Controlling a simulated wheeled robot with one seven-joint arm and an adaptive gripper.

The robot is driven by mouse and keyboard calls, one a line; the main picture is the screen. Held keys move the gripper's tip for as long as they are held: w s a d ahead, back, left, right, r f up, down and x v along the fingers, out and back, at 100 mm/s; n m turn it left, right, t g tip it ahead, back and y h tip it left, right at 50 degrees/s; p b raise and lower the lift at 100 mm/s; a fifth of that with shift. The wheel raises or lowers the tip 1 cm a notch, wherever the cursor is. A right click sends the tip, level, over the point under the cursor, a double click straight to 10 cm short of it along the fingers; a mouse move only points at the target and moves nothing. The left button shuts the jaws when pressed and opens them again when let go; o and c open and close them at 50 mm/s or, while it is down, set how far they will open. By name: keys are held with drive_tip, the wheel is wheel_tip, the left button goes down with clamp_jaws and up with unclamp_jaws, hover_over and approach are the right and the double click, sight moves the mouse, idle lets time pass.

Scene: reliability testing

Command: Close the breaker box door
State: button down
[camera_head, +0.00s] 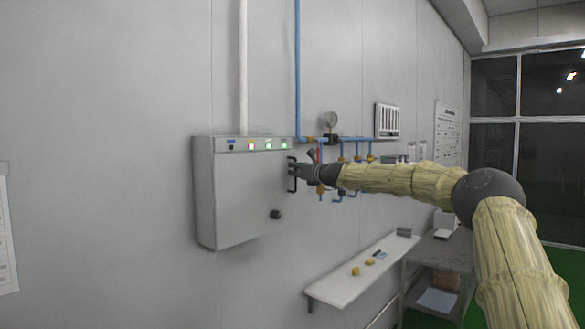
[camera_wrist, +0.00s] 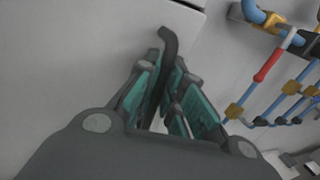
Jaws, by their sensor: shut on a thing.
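The breaker box (camera_head: 235,190) is a grey box on the wall in the head view. Its front door (camera_head: 245,205) looks flush with the box, though a small gap cannot be ruled out. A black handle (camera_head: 291,182) stands near the door's right edge, and a black knob (camera_head: 275,214) sits lower. My gripper (camera_head: 293,170) reaches in from the right and is at the handle. In the wrist view its teal-padded fingers (camera_wrist: 172,100) are closed around the dark handle (camera_wrist: 167,45), in front of the pale door (camera_wrist: 70,60). The fingers hide part of the handle.
Blue pipes with brass fittings and a red lever (camera_wrist: 268,64) are close to the right of the box. A gauge (camera_head: 329,120) is above them. A white shelf (camera_head: 345,285) with small yellow items juts out below. A grey table (camera_head: 440,250) stands at the right.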

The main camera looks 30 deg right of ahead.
drive_tip(key=shift+r, duration=0.35)
drive_tip(key=c, duration=2)
unclamp_jaws()
drive_tip(key=shift+o, duration=0.9)
drive_tip(key=shift+w+f, duration=0.3)
drive_tip(key=shift+w, duration=0.1)
drive_tip(key=shift+s, duration=0.1)
drive_tip(key=shift+s+d+f, duration=0.15)
drive_tip(key=shift+s, duration=0.15)
drive_tip(key=s, duration=1.1)
drive_tip(key=shift+s+d, duration=0.15)
drive_tip(key=shift+d, duration=0.3)
